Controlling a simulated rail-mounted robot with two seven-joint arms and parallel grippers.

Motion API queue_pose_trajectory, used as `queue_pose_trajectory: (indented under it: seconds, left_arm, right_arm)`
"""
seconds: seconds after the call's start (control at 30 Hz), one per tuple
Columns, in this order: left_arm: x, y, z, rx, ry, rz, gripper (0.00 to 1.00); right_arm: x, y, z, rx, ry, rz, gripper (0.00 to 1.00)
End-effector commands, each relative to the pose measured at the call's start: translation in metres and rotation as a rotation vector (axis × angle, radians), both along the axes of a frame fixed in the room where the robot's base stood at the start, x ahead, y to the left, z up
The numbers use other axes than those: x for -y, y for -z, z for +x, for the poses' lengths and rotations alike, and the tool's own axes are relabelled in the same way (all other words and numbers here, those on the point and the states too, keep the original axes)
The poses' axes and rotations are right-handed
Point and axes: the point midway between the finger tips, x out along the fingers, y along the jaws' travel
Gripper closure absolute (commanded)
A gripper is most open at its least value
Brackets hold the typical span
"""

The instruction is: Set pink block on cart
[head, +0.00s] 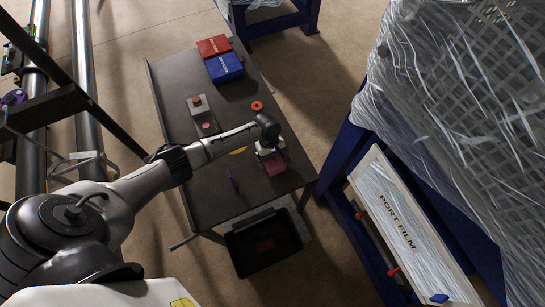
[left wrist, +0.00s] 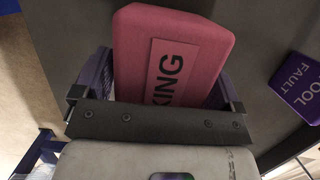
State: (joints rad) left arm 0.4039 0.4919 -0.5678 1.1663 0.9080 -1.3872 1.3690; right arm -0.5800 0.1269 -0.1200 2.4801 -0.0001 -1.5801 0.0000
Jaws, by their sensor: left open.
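The pink block (head: 275,164) is on the dark cart top (head: 215,105), near its front right corner. My left gripper (head: 270,157) is over the block. Its open fingers (left wrist: 163,70) stand on either side of the block. Whether they touch it cannot be told. My right gripper is not in view.
Red (head: 213,46) and blue (head: 224,67) boxes sit at the cart's far end. An orange ring (head: 257,106) and a purple tag (head: 232,179) lie on top; the tag (left wrist: 300,87) is right in the wrist view. A black bin (head: 262,243) stands below. Wrapped racking (head: 455,100) is right.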

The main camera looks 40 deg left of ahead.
Motion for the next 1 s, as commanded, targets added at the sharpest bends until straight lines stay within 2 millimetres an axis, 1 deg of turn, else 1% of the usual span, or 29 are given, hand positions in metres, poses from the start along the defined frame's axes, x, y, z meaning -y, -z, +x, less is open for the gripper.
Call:
queue_pose_trajectory:
  seconds: [0.03,0.1,0.37,1.0]
  left_arm:
    - [0.000,0.000,0.000,0.000,0.000,0.000,0.04]
    - [0.000,0.000,0.000,0.000,0.000,0.000,0.00]
    - [-0.001,-0.001,0.000,0.000,0.000,0.000,0.00]
    - [-0.008,-0.030,0.004,0.001,0.000,0.000,0.00]
  right_arm:
    - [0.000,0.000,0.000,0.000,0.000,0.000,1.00]
    - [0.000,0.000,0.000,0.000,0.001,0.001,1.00]
    - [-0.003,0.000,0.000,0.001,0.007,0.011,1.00]
    - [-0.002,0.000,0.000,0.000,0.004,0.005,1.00]
